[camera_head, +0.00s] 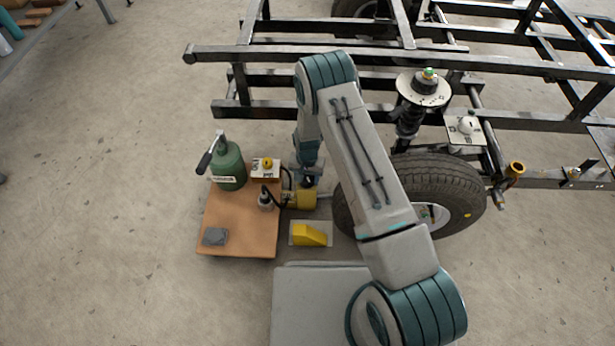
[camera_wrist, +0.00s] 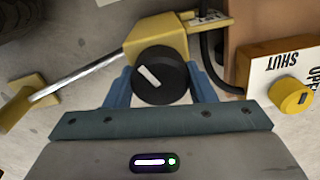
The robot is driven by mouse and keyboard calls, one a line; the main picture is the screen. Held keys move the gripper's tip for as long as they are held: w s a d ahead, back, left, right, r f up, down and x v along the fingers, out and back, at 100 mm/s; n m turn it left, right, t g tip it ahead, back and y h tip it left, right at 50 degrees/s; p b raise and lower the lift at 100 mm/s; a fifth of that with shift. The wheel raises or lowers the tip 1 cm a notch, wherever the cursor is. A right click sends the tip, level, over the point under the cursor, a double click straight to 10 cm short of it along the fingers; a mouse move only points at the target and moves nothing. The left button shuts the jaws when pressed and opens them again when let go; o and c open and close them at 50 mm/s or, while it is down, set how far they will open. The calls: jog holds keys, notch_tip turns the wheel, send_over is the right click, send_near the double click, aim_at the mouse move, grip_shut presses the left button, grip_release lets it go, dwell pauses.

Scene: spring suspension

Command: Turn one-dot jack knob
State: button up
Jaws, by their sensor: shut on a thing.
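A round black knob (camera_wrist: 158,72) with a white bar mark sits on a yellow jack body (camera_wrist: 160,32). My gripper (camera_wrist: 160,84) has its blue fingers on both sides of this knob and is shut on it. The bar mark is tilted. No dot shows clearly on the knob. In the head view the yellow jack (camera_head: 302,199) lies on the floor between the board and the wheel, with my gripper (camera_head: 307,181) over it. The knob is hidden there by my gripper.
A wooden board (camera_head: 238,238) carries a green pump bottle (camera_head: 229,166) and a box with a yellow knob (camera_wrist: 291,95) marked OPEN and SHUT. A yellow wedge (camera_head: 312,235) lies in front. The tire (camera_head: 455,185) and frame (camera_head: 270,52) stand close to my arm.

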aim_at(307, 176)
jog(key=m, duration=0.5)
jog(key=shift+m, duration=0.3)
dwell(0.4)
jog(key=o, duration=1)
notch_tip(307, 176, up, 14)
jog(key=p, duration=0.5)
jog(key=shift+f+p, duration=0.1)
jog(key=shift+p, duration=0.2)
